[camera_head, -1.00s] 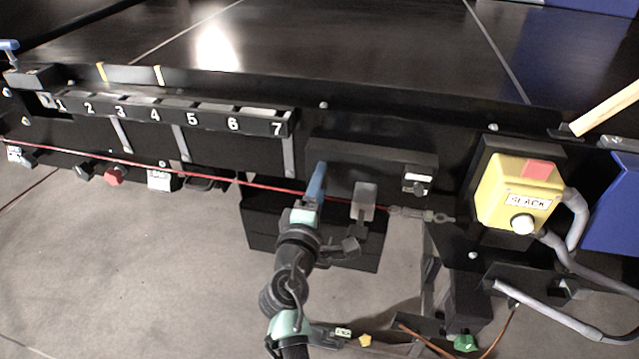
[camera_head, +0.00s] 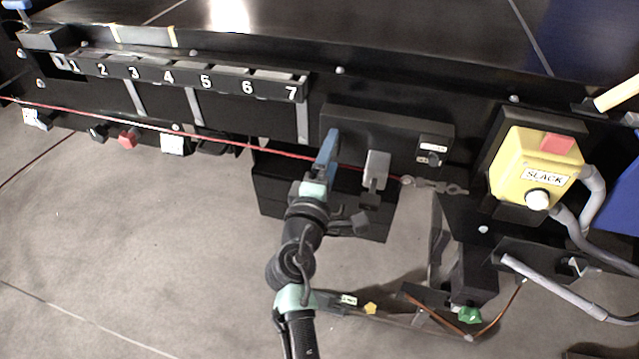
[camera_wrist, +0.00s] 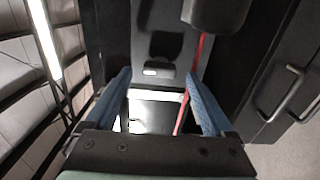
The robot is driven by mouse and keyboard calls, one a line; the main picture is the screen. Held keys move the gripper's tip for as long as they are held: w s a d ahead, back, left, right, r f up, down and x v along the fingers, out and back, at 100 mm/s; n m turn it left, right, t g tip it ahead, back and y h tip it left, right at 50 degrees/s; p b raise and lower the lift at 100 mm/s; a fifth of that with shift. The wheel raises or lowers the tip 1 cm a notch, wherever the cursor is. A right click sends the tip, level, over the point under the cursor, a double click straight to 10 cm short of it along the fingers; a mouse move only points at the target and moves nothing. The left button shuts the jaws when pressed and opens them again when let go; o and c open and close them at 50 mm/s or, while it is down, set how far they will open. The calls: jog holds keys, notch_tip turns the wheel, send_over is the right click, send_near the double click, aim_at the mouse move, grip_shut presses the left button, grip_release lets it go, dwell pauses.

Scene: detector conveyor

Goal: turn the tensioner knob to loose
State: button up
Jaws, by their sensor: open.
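A small dark knob (camera_head: 430,158) with a white label above it sits on the right end of a black housing (camera_head: 350,122) in the head view. Its label is too small to read, and I cannot tell for sure that it is the tensioner knob. A grey paddle-like part (camera_head: 376,168) stands left of it on the housing. My gripper (camera_head: 331,148) is open and empty in front of the housing, left of the paddle and apart from the dark knob. In the wrist view, my gripper's blue fingers (camera_wrist: 160,75) are spread, with the red cable (camera_wrist: 182,115) showing between them.
The red cable (camera_head: 240,149) runs along the conveyor front to a metal turnbuckle (camera_head: 435,186). A yellow box (camera_head: 535,165) labelled SLACK, with a white button, is at right. A numbered rack (camera_head: 185,79) is at left. Open floor (camera_head: 150,250) lies in front.

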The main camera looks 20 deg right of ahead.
jog(key=b+v, duration=0.1)
jog(key=v, duration=1)
jog(key=shift+s+a, duration=0.1)
jog(key=w+a+r+m+t+y, duration=0.15)
jog(key=r+m, duration=0.25)
jog(key=r, duration=0.8)
jog(key=w+a+r+m+t+y, duration=0.1)
jog(key=a+r+m+t, duration=0.2)
jog(key=r, duration=0.8)
jog(key=s+a+r+m+t+y, duration=0.1)
jog(key=s+r, duration=0.3)
jog(key=r, duration=0.4)
jog(key=s+a+r+m+t+y, duration=0.2)
jog(key=s+a+r+t+y, duration=0.1)
jog(key=r, duration=0.4)
jog(key=s+a+r+m+t+y+p, duration=0.1)
jog(key=s+a+r+t+y, duration=0.1)
jog(key=r, duration=0.6)
jog(key=s+t+y, duration=0.1)
jog(key=s+t, duration=0.1)
jog(key=s, duration=0.1)
jog(key=shift+s+a+r, duration=0.25)
jog(key=shift+a+r, duration=0.05)
jog(key=shift+a, duration=0.1)
